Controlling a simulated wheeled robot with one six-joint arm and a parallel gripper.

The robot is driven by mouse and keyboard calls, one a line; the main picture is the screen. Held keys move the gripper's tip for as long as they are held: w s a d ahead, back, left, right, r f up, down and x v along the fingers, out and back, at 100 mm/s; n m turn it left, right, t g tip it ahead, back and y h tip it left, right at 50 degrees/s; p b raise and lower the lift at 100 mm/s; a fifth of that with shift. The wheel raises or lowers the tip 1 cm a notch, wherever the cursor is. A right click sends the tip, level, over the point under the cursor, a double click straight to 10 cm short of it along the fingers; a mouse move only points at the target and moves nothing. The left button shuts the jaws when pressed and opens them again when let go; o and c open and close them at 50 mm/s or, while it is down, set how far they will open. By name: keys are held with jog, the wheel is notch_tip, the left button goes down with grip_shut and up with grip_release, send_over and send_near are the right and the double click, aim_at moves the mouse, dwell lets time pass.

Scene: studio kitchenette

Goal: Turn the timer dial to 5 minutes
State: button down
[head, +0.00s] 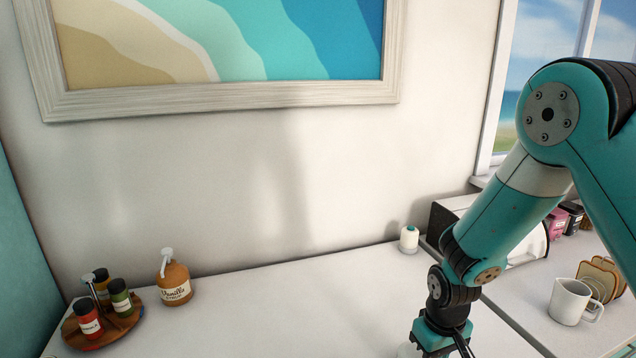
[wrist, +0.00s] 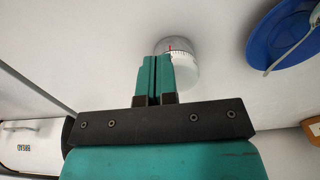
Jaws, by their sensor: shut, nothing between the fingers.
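The timer (wrist: 184,48) is a round white dial with a scale around its side and a red mark, in the upper middle of the wrist view. My gripper (wrist: 157,58) has its two teal fingers shut together, with nothing between them. The fingertips overlap the timer's left edge in the picture; I cannot tell whether they touch it. The number at the red mark is too small to read. In the head view my gripper (head: 440,345) is at the bottom edge, its fingertips cut off.
A blue plate (wrist: 270,48) with a spoon lies right of the timer. A bread box (wrist: 30,140) is at left. In the head view, a small white bottle (head: 409,240), syrup bottle (head: 174,285), spice tray (head: 120,333) and white mug (head: 568,303) stand apart; the counter middle is clear.

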jog(key=shift+f, duration=0.7)
jog(key=shift+s+f+b, duration=0.15)
jog(key=shift+s+b, duration=0.05)
jog(key=shift+b, duration=0.1)
jog(key=shift+f, duration=0.1)
jog(key=shift+s+a, duration=0.2)
jog(key=shift+a, duration=0.2)
jog(key=shift+s+a, duration=0.15)
jog(key=shift+a, duration=0.35)
jog(key=shift+s+d, duration=0.25)
jog(key=shift+s, duration=0.2)
notch_tip(320, 180, up, 6)
jog(key=p, duration=0.5)
jog(key=shift+w, duration=0.35)
